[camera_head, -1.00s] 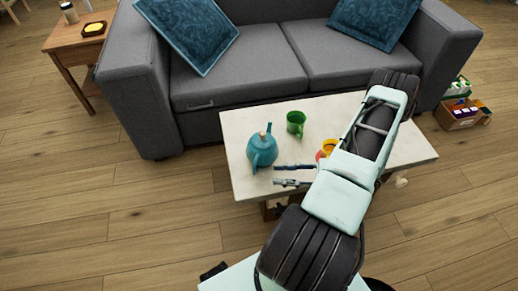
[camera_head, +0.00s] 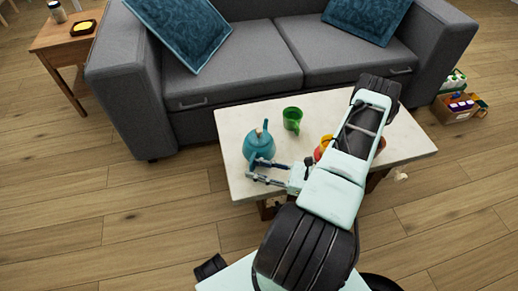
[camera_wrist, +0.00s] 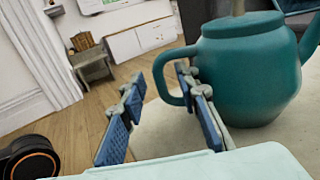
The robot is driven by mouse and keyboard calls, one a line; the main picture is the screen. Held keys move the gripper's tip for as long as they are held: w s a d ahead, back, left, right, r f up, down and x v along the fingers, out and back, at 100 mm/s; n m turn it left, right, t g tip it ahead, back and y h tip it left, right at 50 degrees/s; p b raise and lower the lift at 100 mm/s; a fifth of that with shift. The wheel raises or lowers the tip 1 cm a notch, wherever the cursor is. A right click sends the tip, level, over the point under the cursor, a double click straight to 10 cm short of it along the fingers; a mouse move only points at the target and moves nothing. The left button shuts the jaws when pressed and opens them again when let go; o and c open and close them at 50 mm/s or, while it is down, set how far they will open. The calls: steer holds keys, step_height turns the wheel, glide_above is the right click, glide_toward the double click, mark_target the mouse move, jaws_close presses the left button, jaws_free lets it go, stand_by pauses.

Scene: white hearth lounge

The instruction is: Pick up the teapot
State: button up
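The teal teapot (camera_head: 260,148) stands upright near the left end of the white low table (camera_head: 235,139). In the wrist view the teapot (camera_wrist: 250,75) fills the upper right, with its looped handle (camera_wrist: 160,72) toward my fingers and its spout cut off at the right edge. My gripper (camera_head: 252,171) is open just in front of the teapot, low over the table. In the wrist view its blue-padded fingers are apart. The handle shows between and beyond the fingertips, and the right finger overlaps part of it. Whether a finger touches the teapot I cannot tell.
A green mug (camera_head: 292,118) stands behind and right of the teapot. A yellow-orange item (camera_head: 325,143) is partly hidden by my arm. A grey sofa (camera_head: 240,75) stands behind the table. The floor (camera_head: 110,220) at left is clear.

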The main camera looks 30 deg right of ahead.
steer(key=shift+x, duration=0.95)
jaws_close()
steer(key=shift+r, duration=0.1)
